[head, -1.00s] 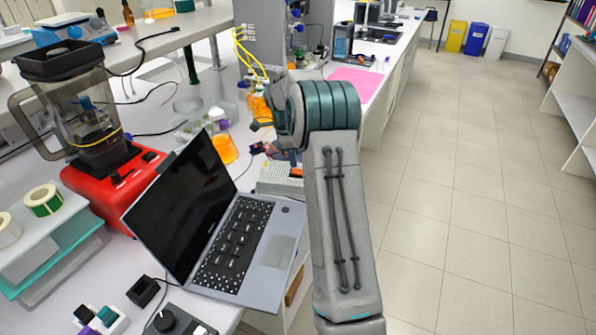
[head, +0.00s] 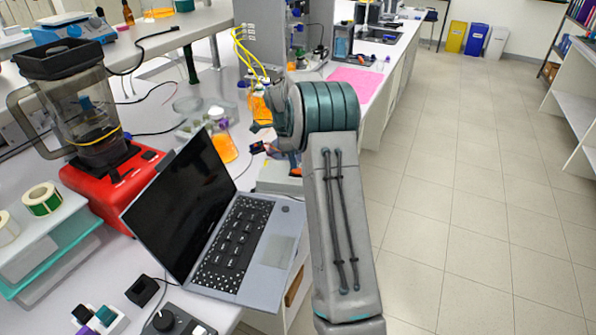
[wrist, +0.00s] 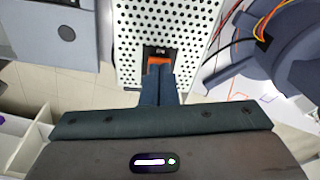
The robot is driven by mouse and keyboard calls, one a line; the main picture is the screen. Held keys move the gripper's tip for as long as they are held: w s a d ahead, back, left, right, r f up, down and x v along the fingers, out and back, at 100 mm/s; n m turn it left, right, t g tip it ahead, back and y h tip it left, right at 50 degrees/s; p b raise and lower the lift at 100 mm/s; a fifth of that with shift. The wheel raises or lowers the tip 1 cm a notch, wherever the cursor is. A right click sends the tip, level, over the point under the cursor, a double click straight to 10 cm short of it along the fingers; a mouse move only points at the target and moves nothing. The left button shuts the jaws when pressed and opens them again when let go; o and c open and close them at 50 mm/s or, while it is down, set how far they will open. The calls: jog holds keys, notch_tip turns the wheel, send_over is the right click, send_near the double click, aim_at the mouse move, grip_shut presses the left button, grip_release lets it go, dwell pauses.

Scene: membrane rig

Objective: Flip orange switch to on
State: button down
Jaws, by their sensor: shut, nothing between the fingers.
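The orange switch (wrist: 159,60) sits in a dark recess at the near end of a white perforated metal box (wrist: 135,40) in the wrist view. My gripper (wrist: 158,78) is shut and empty, its dark fingers pointing at the switch. The fingertips are right at the switch's near edge and overlap it in this view; I cannot tell whether they touch. The switch's on or off position is not clear. In the head view the box (head: 272,178) shows beside the laptop, partly behind my arm, which hides most of the gripper.
An open laptop (head: 235,245) stands just in front of the box and shows at upper left in the wrist view. An orange-liquid flask (head: 223,147) stands left of the box. Dark round equipment with wires (wrist: 285,50) is close on the right in the wrist view.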

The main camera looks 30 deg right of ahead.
jog(key=shift+f+b, duration=0.3)
jog(key=shift+f, duration=0.2)
jog(key=shift+r, duration=0.1)
jog(key=shift+r+p, duration=2.15)
jog(key=shift+r, duration=1.3)
